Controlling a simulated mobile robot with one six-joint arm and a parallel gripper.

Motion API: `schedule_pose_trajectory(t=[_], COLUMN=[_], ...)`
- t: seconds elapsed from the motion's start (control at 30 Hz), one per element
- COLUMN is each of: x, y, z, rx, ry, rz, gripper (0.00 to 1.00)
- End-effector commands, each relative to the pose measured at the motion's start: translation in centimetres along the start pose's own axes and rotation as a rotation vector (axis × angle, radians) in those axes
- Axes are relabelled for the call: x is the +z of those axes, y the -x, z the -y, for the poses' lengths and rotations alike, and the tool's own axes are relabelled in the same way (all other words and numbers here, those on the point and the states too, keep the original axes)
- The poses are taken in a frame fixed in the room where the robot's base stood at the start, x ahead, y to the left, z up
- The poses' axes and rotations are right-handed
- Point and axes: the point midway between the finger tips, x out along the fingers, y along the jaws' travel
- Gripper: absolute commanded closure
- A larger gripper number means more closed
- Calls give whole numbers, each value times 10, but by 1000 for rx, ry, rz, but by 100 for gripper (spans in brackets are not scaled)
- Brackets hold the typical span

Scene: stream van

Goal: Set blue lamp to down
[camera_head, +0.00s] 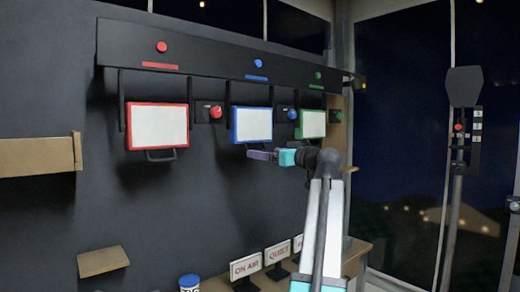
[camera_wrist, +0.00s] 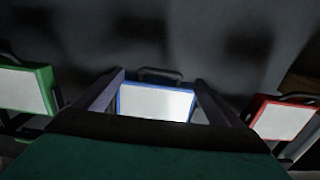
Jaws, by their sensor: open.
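The blue lamp (camera_head: 252,125) is a white panel in a blue frame, hanging under the dark rail in the middle of three lamps. In the wrist view the blue lamp (camera_wrist: 155,103) lies between my fingers, with its dark handle (camera_wrist: 160,73) at its upper edge there. My gripper (camera_head: 256,155) is just below the lamp's lower edge in the head view and hides the handle there. In the wrist view my gripper (camera_wrist: 160,78) is open, one finger on each side of the lamp and handle, holding nothing. I cannot tell whether a finger touches the lamp.
A red lamp (camera_head: 157,126) hangs to the left and a green lamp (camera_head: 312,124) to the right. A red knob (camera_head: 215,112) and a blue knob (camera_head: 291,114) sit beside the lamps. Below are a shelf with signs (camera_head: 246,266) and a blue can (camera_head: 189,283).

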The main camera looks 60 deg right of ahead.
Motion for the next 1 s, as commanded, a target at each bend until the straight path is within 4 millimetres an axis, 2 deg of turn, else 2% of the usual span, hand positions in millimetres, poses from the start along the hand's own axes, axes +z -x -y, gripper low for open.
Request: schedule_pose_trajectory(t=[0.2,0.4,0.83,1.0], x=[-2,-2,0,0], y=[-32,-51,-57,-57], z=[0,0,-1,-1], rx=[-2,0,2,2], ry=[-1,-1,0,0], rz=[1,0,0,0], gripper=[10,10,10,37])
